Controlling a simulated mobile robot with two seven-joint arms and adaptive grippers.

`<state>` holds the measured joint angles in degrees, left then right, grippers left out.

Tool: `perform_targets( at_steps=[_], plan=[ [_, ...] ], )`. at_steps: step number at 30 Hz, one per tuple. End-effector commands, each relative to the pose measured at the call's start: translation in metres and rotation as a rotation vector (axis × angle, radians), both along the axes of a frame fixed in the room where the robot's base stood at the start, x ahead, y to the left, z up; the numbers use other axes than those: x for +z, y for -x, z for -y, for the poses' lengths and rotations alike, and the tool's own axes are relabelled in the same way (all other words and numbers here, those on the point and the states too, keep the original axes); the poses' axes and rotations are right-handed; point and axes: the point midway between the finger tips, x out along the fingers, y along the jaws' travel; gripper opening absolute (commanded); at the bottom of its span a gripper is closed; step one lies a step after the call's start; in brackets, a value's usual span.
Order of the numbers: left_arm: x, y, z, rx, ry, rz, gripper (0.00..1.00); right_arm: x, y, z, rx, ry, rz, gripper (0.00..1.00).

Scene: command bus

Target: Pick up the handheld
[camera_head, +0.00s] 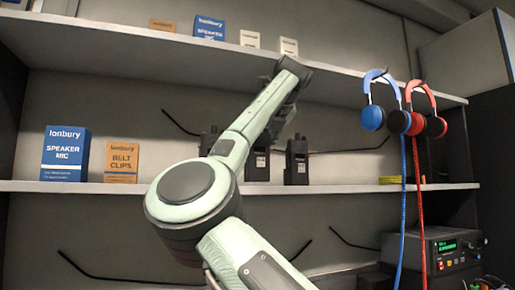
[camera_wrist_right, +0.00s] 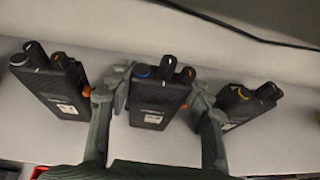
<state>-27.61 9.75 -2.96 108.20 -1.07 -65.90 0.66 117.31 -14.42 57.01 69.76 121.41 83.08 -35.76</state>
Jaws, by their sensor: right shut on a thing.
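Three black handhelds stand in a row on the lower shelf. In the head view the left handheld (camera_head: 208,142) is partly behind my right arm, the middle handheld (camera_head: 258,165) is partly covered by my gripper, and the right handheld (camera_head: 297,162) is clear. My right gripper (camera_head: 273,128) reaches down from above. In the right wrist view its two fingers (camera_wrist_right: 162,92) are on either side of the middle handheld (camera_wrist_right: 152,105), shut on its body below the knobs and antenna. The left handheld (camera_wrist_right: 52,88) and right handheld (camera_wrist_right: 240,105) are just outside the fingers. My left gripper is not in view.
A blue speaker mic box (camera_head: 65,154) and an orange belt clips box (camera_head: 122,160) stand left on the lower shelf (camera_head: 345,188). The upper shelf (camera_head: 130,37) is close above my gripper. Blue headphones (camera_head: 372,118) and red headphones (camera_head: 436,126) hang at right.

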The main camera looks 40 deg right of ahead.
Motion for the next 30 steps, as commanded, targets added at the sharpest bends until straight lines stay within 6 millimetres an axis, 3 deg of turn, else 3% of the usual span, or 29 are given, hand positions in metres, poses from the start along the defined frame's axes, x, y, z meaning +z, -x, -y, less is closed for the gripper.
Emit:
perform_targets(
  at_steps=[5, 12, 15, 23, 30],
  plan=[
    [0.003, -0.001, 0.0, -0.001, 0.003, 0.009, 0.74, 0.028, 0.001, 0.001, -0.001, 0.004, 0.003, 0.0],
    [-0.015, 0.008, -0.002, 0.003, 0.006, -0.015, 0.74, 0.057, 0.001, 0.001, -0.001, 0.002, 0.003, 0.0],
    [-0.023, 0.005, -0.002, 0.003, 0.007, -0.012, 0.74, 0.059, 0.004, -0.001, -0.001, 0.003, 0.003, 0.0],
    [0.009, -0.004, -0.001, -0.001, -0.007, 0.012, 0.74, 0.058, 0.034, -0.009, -0.001, 0.002, 0.006, 0.0],
    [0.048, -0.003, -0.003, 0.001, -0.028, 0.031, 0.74, 0.057, 0.091, -0.022, -0.001, 0.002, 0.009, 0.0]
  ],
)
